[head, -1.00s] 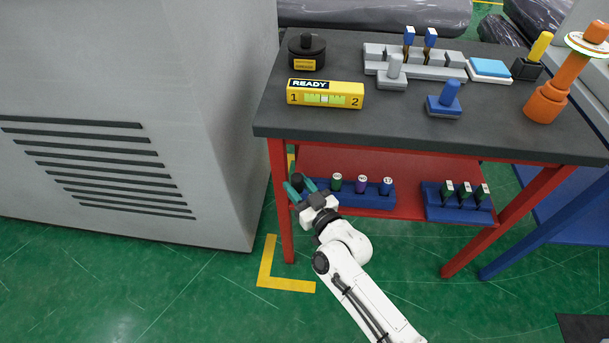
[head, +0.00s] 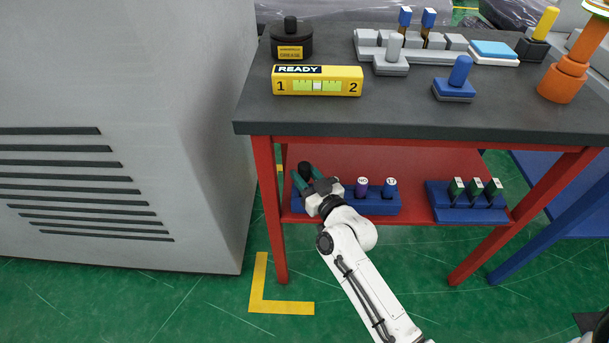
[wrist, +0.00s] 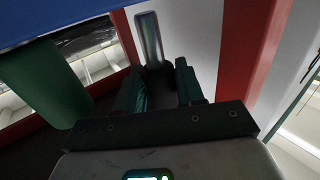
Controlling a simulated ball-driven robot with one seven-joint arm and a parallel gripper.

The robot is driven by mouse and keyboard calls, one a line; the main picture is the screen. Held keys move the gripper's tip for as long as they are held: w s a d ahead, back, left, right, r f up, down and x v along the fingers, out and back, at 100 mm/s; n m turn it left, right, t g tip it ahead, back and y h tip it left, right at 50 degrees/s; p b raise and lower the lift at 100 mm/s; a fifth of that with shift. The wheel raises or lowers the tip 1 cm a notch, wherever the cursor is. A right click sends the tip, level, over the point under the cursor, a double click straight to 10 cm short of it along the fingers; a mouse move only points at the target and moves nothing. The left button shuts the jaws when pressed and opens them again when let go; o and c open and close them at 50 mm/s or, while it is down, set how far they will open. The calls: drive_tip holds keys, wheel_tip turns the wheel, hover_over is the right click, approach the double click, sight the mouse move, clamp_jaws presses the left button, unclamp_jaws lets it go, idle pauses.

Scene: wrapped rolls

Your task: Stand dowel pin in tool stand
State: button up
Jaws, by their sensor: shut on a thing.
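My gripper (head: 306,177) is at the left end of the lower shelf, its green fingers shut on the dowel pin. In the head view the pin is a dark upright cylinder (head: 304,169) between the fingertips, above the left end of a blue rack (head: 375,207). In the wrist view the pin is a shiny grey, round-ended cylinder (wrist: 149,40) between the fingers (wrist: 160,85). The rack holds a purple cylinder (head: 362,186) and a blue one (head: 389,187); my gripper hides its left part. A grey stand (head: 440,53) with two blue-topped tools is on the tabletop; I cannot tell which is the tool stand.
A second blue rack (head: 468,207) holds green pieces to the right. The dark tabletop (head: 400,115) overhangs the shelf, with a red leg (head: 267,210) just left of my gripper. A large grey cabinet (head: 130,100) stands left. A yellow READY block (head: 318,81) is on top.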

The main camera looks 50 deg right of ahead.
drive_tip(key=shift+f+b, duration=2.1)
drive_tip(key=shift+f, duration=0.15)
drive_tip(key=o, duration=1.2)
drive_tip(key=v, duration=1.1)
drive_tip(key=shift+p, duration=0.35)
drive_tip(key=shift+w, duration=0.1)
